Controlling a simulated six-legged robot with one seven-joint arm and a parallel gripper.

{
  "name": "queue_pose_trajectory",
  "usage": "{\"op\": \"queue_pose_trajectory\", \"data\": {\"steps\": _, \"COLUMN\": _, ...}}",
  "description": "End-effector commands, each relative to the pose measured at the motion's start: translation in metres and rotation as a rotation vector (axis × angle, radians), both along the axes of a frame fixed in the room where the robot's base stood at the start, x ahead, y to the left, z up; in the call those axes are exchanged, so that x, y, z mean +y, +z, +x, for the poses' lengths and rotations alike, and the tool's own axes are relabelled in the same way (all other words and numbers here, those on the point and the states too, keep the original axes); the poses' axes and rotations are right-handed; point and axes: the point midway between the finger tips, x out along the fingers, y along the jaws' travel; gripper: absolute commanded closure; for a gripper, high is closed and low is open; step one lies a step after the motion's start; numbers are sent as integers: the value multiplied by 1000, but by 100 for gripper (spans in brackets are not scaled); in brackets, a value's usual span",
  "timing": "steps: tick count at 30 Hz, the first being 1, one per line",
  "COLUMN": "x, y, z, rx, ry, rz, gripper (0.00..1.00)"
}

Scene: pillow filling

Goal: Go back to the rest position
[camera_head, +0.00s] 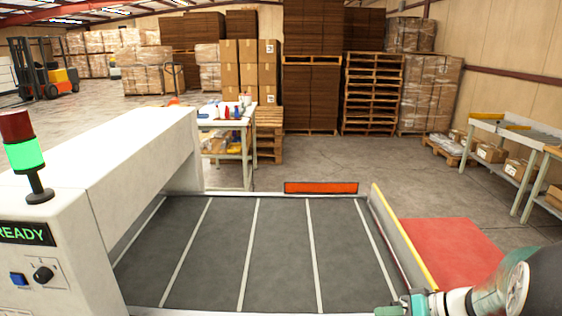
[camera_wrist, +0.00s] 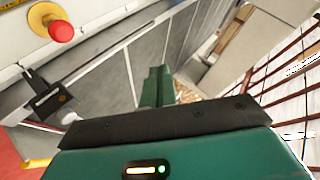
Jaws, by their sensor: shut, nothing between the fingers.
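My gripper (camera_wrist: 157,72) shows in the wrist view with its green fingers together and nothing visible between them. Part of my arm, with a green end piece, shows at the bottom right of the head view, beside the right end of the grey belt bed (camera_head: 280,250). The fingertips cannot be made out clearly there. The white machine (camera_head: 130,170) stands on the left with a lit READY sign (camera_head: 25,234) and a light tower (camera_head: 25,155) glowing green. The belt bed is empty.
A yellow-edged guard (camera_head: 405,240) runs along the bed's right side, with a red floor patch (camera_head: 450,250) beyond. A red button (camera_wrist: 60,31) on a yellow base is in the wrist view. A table with bottles (camera_head: 228,125) and a bench with boxes (camera_head: 500,150) stand farther back.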

Motion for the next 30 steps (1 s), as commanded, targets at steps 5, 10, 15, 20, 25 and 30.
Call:
{"op": "queue_pose_trajectory", "data": {"steps": 5, "x": 53, "y": 34, "z": -34, "rx": 143, "ry": 84, "rz": -125, "gripper": 100}}
{"op": "queue_pose_trajectory", "data": {"steps": 10, "x": 84, "y": 56, "z": -70, "rx": 243, "ry": 93, "rz": -287, "gripper": 100}}
{"op": "queue_pose_trajectory", "data": {"steps": 15, "x": 100, "y": 75, "z": -102, "rx": 276, "ry": 40, "rz": -467, "gripper": 100}}
{"op": "queue_pose_trajectory", "data": {"steps": 20, "x": 106, "y": 95, "z": -128, "rx": 241, "ry": -61, "rz": -623, "gripper": 100}}
{"op": "queue_pose_trajectory", "data": {"steps": 25, "x": 106, "y": 115, "z": -147, "rx": 154, "ry": -188, "rz": -734, "gripper": 100}}
{"op": "queue_pose_trajectory", "data": {"steps": 30, "x": 104, "y": 126, "z": -154, "rx": 99, "ry": -261, "rz": -771, "gripper": 100}}
